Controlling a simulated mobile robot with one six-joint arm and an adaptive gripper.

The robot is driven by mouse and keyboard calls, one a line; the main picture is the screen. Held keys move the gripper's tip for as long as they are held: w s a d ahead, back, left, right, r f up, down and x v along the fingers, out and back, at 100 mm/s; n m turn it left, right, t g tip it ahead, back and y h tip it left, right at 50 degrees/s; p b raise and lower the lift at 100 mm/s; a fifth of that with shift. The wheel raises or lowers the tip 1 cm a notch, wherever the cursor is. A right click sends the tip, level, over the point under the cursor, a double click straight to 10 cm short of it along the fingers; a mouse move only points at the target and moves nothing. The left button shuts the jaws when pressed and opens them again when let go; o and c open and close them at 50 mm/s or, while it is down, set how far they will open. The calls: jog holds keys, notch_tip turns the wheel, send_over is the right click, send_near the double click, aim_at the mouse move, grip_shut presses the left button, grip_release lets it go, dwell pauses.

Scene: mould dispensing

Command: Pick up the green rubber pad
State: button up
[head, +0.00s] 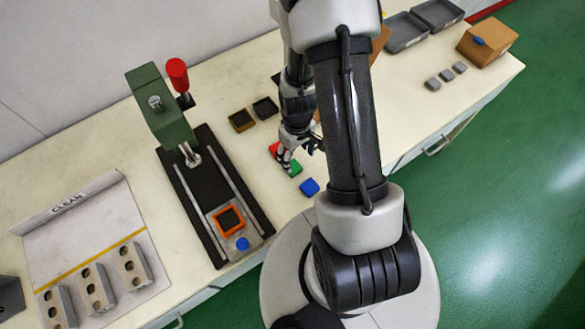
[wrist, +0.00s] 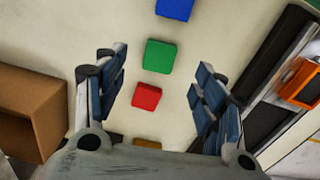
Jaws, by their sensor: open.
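The green rubber pad (head: 295,168) lies flat on the cream bench top, between a red pad (head: 274,149) and a blue pad (head: 310,187). In the wrist view the green pad (wrist: 160,56) sits just beyond the fingertips, near the middle. The red pad (wrist: 147,96) shows between the spread fingers, and the blue pad (wrist: 174,8) is at the top edge. My gripper (wrist: 155,72) is open and empty.
A green press with a red knob (head: 177,75) stands left on a dark rail base, with an orange frame (head: 228,220) at its front. A brown box (wrist: 30,115) is at left in the wrist view. Grey moulds (head: 97,287) stand front left.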

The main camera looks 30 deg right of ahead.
aim_at(295, 169)
notch_tip(295, 169, down, 8)
jog(key=b, duration=0.2)
jog(key=shift+w+a+f+b, duration=0.1)
jog(key=shift+f+b, duration=0.1)
jog(key=shift+b, duration=0.15)
jog(key=shift+c, duration=0.5)
jog(key=c, duration=1.1)
